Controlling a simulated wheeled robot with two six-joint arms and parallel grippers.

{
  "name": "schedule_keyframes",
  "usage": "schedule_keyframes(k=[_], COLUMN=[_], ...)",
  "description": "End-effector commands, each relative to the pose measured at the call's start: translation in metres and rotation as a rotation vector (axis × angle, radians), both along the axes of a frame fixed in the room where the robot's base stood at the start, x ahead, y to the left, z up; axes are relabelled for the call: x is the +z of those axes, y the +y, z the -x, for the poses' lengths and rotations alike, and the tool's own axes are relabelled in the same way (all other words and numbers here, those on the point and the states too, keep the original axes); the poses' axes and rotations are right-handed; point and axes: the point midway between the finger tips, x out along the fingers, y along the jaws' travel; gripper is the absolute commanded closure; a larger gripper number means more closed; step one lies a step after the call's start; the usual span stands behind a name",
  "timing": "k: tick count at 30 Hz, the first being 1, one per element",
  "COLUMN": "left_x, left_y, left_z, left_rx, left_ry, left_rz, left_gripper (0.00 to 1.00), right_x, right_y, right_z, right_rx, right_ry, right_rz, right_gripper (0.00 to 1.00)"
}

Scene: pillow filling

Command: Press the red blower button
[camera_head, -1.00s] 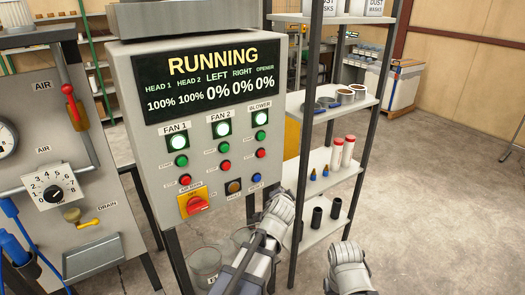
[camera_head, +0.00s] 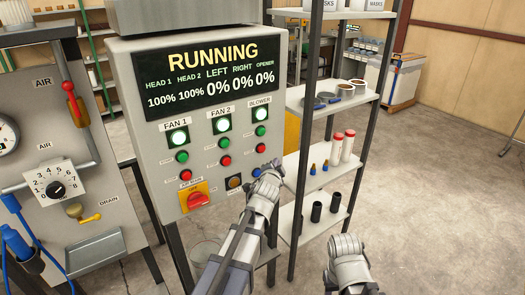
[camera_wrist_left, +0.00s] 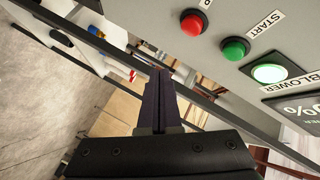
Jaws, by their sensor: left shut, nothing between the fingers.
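My left gripper (camera_head: 270,168) is just below and right of the red button in the head view. In the left wrist view its dark fingers (camera_wrist_left: 160,85) are shut and empty, apart from the button in the picture. My right gripper (camera_head: 346,250) is low at right; its jaws are unclear.
The panel display reads RUNNING, with blower indicator lit. Fan 1 (camera_head: 181,157) and Fan 2 (camera_head: 224,161) buttons lie left of the blower column. A shelf rack (camera_head: 325,105) stands close on the right.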

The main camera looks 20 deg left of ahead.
Motion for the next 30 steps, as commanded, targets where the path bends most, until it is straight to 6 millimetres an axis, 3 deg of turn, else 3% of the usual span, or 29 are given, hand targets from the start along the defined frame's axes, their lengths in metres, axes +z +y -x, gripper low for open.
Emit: schedule_keyframes(k=[13, 30], left_x=[0.000, 0.000], left_y=[0.042, 0.048], left_z=[-0.033, -0.037], left_rx=[0.002, 0.000], left_ry=[0.000, 0.000], left_rz=[0.001, 0.000], left_gripper=[1.00, 1.00], right_x=[0.000, 0.000], right_y=[0.000, 0.000], right_z=[0.000, 0.000], right_rx=[0.000, 0.000], right_ry=[0.000, 0.000], right_rz=[0.000, 0.000], right_gripper=[0.50, 0.50])
